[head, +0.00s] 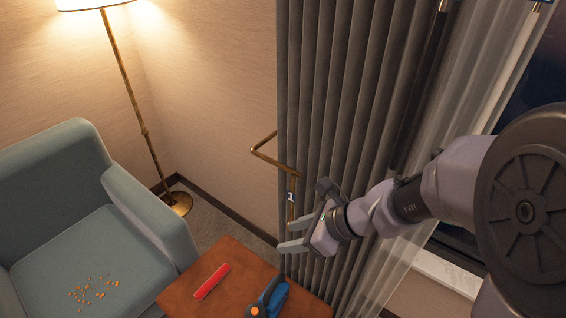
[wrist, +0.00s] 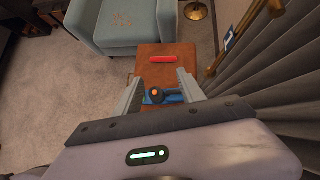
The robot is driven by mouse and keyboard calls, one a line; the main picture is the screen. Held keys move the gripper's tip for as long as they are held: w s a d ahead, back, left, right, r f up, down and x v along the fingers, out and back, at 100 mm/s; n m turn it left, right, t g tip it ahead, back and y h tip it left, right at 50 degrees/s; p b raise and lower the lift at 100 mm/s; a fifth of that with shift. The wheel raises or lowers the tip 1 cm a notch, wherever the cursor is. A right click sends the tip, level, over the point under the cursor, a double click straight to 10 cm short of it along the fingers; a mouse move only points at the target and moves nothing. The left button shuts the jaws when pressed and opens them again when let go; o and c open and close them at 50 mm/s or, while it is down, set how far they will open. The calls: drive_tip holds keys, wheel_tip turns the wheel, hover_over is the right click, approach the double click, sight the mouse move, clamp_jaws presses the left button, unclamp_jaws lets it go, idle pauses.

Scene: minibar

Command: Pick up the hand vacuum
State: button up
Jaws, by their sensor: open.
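The hand vacuum (head: 268,300) is blue and dark with an orange button. It lies on a small brown wooden table and is cut off by the bottom edge of the head view. In the wrist view the hand vacuum (wrist: 167,97) shows between and beyond my fingers, partly hidden by them. My gripper (head: 288,238) is open and empty, in the air above the table's right side. It also shows in the wrist view (wrist: 158,82) with its two fingers spread apart.
A red object (head: 212,281) lies on the table (head: 190,292). A blue-grey armchair (head: 75,240) with crumbs on its seat stands left. A brass floor lamp (head: 140,115) stands behind. Grey curtains (head: 325,120) and a brass rail (head: 272,160) are close to my arm.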

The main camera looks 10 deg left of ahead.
drive_tip(key=w+f+m+p, duration=0.3)
drive_tip(key=w+f+m, duration=0.1)
drive_tip(key=f+m, duration=0.55)
drive_tip(key=m+h+p, duration=0.2)
drive_tip(key=m, duration=0.8)
approach(276, 286)
drive_tip(key=b+x, duration=0.8)
drive_tip(key=x, duration=0.2)
drive_tip(key=shift+w+a+f, duration=0.15)
drive_tip(key=shift+f, duration=0.15)
drive_tip(key=shift+w+a+f, duration=0.15)
drive_tip(key=shift+a+f, duration=0.05)
drive_tip(key=shift+f, duration=0.05)
drive_tip(key=shift+r, duration=0.15)
clamp_jaws()
